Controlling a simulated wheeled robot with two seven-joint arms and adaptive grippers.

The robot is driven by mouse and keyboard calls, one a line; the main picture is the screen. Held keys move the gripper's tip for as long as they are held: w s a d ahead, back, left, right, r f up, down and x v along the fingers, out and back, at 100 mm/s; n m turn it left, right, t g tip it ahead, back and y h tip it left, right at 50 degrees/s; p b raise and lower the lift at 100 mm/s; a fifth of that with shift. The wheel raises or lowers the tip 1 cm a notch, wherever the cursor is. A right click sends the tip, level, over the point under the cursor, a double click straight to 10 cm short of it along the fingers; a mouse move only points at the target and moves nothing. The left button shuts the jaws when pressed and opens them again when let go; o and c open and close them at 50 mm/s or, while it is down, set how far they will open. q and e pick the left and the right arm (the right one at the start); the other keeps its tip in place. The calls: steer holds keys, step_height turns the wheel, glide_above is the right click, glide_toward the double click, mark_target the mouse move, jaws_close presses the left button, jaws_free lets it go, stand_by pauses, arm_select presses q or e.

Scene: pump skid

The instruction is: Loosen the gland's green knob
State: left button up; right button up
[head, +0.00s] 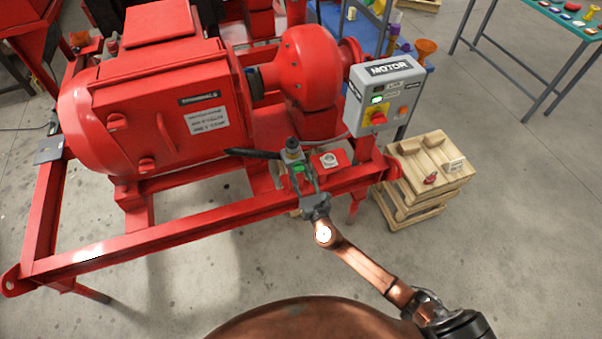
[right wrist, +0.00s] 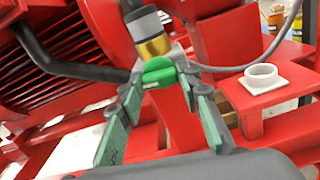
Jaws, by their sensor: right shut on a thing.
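The green knob (right wrist: 158,73) sits at the lower end of the gland, a grey and brass fitting (right wrist: 152,42) with a black hose or cable beside it. In the head view the green knob (head: 299,168) shows small, below the gland's grey cap (head: 292,146). My right gripper (head: 304,180) reaches up to it from the front of the red frame. In the right wrist view the green-padded fingers (right wrist: 160,92) stand on both sides of the knob and are shut on it. The exact finger contact is hard to see. My left gripper is not in view.
The red motor (head: 150,110) and red skid frame (head: 180,222) surround the work on the left. A grey MOTOR box (head: 382,92) stands to the right, above stacked wooden pallets (head: 430,165). A white square-flanged port (right wrist: 262,77) is right of the knob. Open floor lies in front.

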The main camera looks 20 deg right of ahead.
steer(key=shift+n, duration=0.6)
steer(key=shift+p, duration=0.35)
steer(key=o, duration=1.1)
steer(key=shift+o, duration=0.3)
steer(key=shift+s, duration=0.1)
steer(key=s, duration=1.1)
steer(key=shift+s+d, duration=0.15)
steer(key=shift+s, duration=0.25)
